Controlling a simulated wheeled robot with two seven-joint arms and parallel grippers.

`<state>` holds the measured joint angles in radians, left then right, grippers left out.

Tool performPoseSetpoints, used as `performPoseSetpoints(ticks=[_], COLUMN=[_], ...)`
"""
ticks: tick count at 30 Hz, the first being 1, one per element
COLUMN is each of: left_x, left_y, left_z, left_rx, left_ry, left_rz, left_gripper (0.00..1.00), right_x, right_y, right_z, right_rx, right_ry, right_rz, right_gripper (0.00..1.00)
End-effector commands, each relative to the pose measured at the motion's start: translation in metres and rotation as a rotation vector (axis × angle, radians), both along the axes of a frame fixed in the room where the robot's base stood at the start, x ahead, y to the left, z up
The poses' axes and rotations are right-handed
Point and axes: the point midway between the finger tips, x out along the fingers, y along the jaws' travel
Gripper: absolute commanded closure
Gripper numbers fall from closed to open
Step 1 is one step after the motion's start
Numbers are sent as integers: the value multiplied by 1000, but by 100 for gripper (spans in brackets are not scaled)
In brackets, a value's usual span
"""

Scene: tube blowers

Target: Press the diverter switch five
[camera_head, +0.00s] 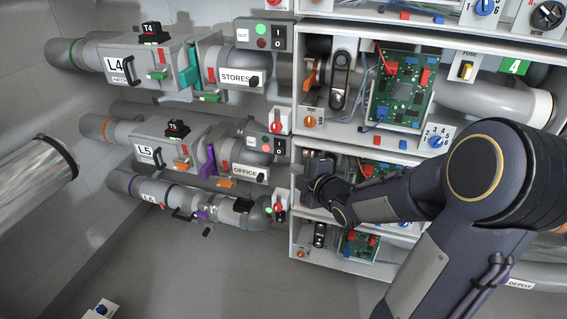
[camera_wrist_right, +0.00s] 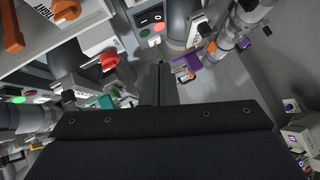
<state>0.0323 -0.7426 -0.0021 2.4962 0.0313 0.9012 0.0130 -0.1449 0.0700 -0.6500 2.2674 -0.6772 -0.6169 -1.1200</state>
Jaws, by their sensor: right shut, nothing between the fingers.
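No label reading diverter switch five can be read, so I cannot tell for sure which switch it is. The line marked L5 (camera_head: 145,156) has a grey box (camera_head: 261,137) at its right end with a black I/O rocker and round lights. A red rotary knob (camera_head: 279,170) is below line L4's right end. My right gripper (camera_head: 312,166) is shut and empty at the left edge of the middle cabinet bay, close to the L5 box. In the right wrist view its fingers (camera_wrist_right: 160,78) show, with an I/O box (camera_wrist_right: 151,20) and a red knob (camera_wrist_right: 108,60) beyond them. My left gripper is out of view.
The L4 line (camera_head: 115,66) runs above and the L6 line (camera_head: 150,197) below. Cabinet bays hold green circuit boards (camera_head: 402,92), blue dials (camera_head: 437,141) and wires. My right arm hides much of the middle and lower bays. The floor (camera_head: 200,265) at lower left is mostly clear.

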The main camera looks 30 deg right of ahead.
Motion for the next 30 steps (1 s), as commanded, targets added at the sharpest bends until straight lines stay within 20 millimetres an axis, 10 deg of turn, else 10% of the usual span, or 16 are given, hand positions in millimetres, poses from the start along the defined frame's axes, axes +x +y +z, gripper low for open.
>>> performPoseSetpoints(ticks=[10,30], left_x=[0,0], left_y=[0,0], left_z=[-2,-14], left_rx=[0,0], left_ry=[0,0], left_rz=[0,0], left_gripper=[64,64], right_x=[11,115], right_y=[0,-26], right_z=[-4,-39], right_rx=[2,4], right_ry=[4,1], right_rz=[1,-3], right_gripper=[100,100])
